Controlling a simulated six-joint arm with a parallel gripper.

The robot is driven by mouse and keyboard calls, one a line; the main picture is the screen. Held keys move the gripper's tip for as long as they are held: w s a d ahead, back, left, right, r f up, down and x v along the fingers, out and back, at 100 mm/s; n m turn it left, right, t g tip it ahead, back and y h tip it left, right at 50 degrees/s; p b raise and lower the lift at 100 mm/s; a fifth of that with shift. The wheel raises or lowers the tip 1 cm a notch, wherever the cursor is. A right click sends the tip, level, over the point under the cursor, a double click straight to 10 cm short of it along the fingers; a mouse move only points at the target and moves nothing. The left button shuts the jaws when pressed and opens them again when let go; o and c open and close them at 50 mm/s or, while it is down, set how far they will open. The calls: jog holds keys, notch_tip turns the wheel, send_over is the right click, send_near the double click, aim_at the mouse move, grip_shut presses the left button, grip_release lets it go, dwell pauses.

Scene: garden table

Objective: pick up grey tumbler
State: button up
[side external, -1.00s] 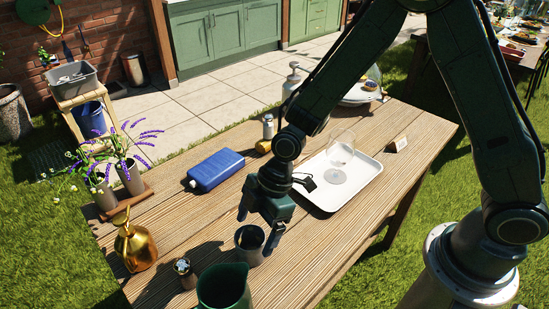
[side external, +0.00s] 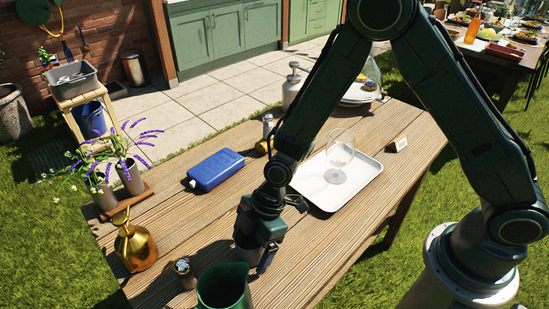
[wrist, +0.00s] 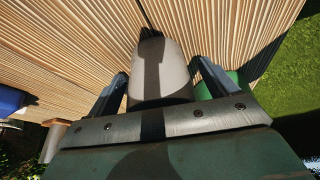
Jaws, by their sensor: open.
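The grey tumbler (wrist: 176,75) stands on the wooden table. In the wrist view it lies between the two fingers of my open gripper (wrist: 160,84), with the gripper's shadow across it. I cannot tell whether either finger touches it. In the side view my gripper (side external: 256,258) is lowered around the tumbler (side external: 242,252) and hides most of it.
A green pitcher (side external: 223,287) stands close in front of the gripper. A blue canister (side external: 215,170) and a white tray (side external: 313,190) with a glass (side external: 340,152) are behind.

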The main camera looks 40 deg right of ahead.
dwell(0.4)
jog(key=c, duration=1.1)
jog(key=shift+o, duration=0.2)
jog(key=shift+r, duration=0.15)
notch_tip(320, 180, up, 20)
dwell(0.5)
